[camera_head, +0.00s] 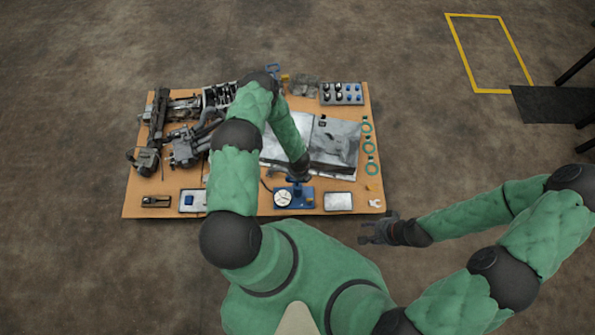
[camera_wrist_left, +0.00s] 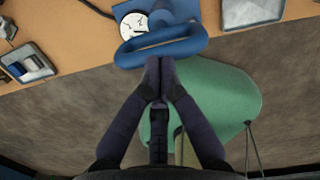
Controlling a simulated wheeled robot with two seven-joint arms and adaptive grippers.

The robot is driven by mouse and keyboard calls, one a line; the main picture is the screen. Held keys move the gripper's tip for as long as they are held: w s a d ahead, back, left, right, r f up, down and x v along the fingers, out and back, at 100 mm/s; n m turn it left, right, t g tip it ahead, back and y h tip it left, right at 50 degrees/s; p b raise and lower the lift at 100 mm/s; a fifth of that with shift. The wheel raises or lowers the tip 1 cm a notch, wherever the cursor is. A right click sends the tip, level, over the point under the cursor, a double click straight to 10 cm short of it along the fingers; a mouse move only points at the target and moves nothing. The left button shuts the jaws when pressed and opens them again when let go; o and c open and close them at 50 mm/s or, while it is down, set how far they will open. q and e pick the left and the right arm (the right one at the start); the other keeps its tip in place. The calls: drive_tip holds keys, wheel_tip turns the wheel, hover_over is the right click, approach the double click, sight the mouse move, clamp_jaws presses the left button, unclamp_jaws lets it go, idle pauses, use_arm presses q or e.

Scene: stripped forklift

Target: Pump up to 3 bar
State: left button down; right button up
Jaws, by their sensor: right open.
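A blue hand pump (camera_head: 306,194) with a round white gauge (camera_head: 283,198) stands at the table's front edge in the head view. In the left wrist view, its blue loop handle (camera_wrist_left: 200,42) and the white gauge (camera_wrist_left: 133,25) show at the top; the gauge reading is too small to read. My left gripper (camera_wrist_left: 160,62) has its fingertips together at the handle's near bar, touching it or very close. In the head view it is mostly hidden by my own arm, above the pump. My right gripper (camera_head: 368,232) is open and empty, off the table's front right corner.
The wooden table (camera_head: 235,207) holds grey machine parts (camera_head: 185,145) at left, a large metal panel (camera_head: 335,143), green rings (camera_head: 369,147) at right and a tray of fittings (camera_head: 341,93) at the back. A metal tray (camera_head: 338,201) lies right of the pump. Floor in front is clear.

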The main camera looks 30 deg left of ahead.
sight(298, 182)
use_arm(q)
drive_tip(key=shift+f, duration=0.1)
wheel_tip(298, 182, down, 4)
drive_tip(key=b, duration=0.4)
drive_tip(key=shift+s+d, duration=0.1)
drive_tip(key=shift+s+d+r+p, duration=0.2)
drive_tip(key=shift+s+d+r, duration=0.1)
drive_tip(key=shift+s+d, duration=0.25)
drive_tip(key=shift+s+d+r+p, duration=0.15)
drive_tip(key=shift+s+d+r, duration=0.1)
drive_tip(key=shift+s+d, duration=0.2)
drive_tip(key=shift+r, duration=0.1)
wheel_tip(298, 182, up, 12)
drive_tip(key=shift+s+d, duration=0.4)
drive_tip(key=shift+s, duration=0.05)
idle(0.4)
